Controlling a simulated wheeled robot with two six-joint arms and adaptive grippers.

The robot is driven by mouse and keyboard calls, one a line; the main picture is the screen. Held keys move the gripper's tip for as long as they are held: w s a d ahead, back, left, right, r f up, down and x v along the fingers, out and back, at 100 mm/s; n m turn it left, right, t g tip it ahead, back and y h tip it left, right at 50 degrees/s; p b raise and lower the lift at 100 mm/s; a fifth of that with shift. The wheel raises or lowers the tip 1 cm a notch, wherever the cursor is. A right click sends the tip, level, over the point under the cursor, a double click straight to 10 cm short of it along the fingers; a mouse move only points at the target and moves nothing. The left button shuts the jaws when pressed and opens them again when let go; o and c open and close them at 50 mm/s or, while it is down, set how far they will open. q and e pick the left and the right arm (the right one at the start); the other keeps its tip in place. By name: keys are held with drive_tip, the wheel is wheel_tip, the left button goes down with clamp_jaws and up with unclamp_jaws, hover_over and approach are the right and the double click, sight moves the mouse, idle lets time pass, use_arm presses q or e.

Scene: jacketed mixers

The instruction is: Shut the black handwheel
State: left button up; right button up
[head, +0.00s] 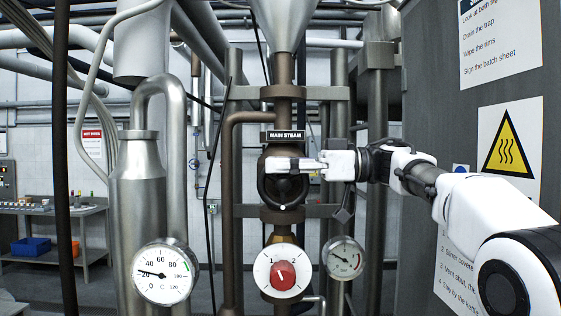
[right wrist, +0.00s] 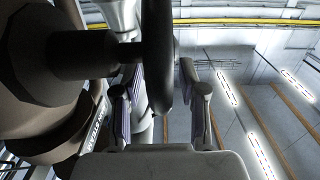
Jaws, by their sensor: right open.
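The black handwheel (head: 265,186) is on the brown vertical pipe in the middle of the head view, under a MAIN STEAM sign (head: 286,136). My right gripper (head: 292,164) reaches in from the right and covers part of the wheel's upper half. In the right wrist view the wheel's dark rim (right wrist: 158,50) stands edge-on between the two fingers of my right gripper (right wrist: 160,85). The fingers are open, with visible gaps beside the rim. Whether either finger touches it I cannot tell.
Below the wheel is a white dial with a red knob (head: 283,274). A temperature gauge (head: 164,272) stands lower left and a smaller gauge (head: 343,257) lower right. A grey panel (head: 430,110) with signs is close on the right. Vertical pipes flank the valve.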

drive_tip(key=shift+w+f, duration=0.1)
drive_tip(key=shift+w, duration=0.15)
drive_tip(key=shift+d, duration=0.15)
drive_tip(key=shift+s+d, duration=0.25)
drive_tip(key=shift+s, duration=0.1)
clamp_jaws()
drive_tip(key=shift+d+y+b, duration=0.1)
drive_tip(key=shift+y+b, duration=0.2)
drive_tip(key=y+b, duration=0.2)
drive_tip(key=d+y+b, duration=0.1)
drive_tip(key=shift+f+y, duration=0.25)
drive_tip(key=shift+y, duration=0.05)
drive_tip(key=shift+d+y+b, duration=0.3)
drive_tip(key=shift+y+b, duration=0.75)
drive_tip(key=shift+y, duration=0.05)
drive_tip(key=shift+r+y, duration=0.1)
drive_tip(key=shift+y, duration=0.2)
drive_tip(key=shift+d+r, duration=0.1)
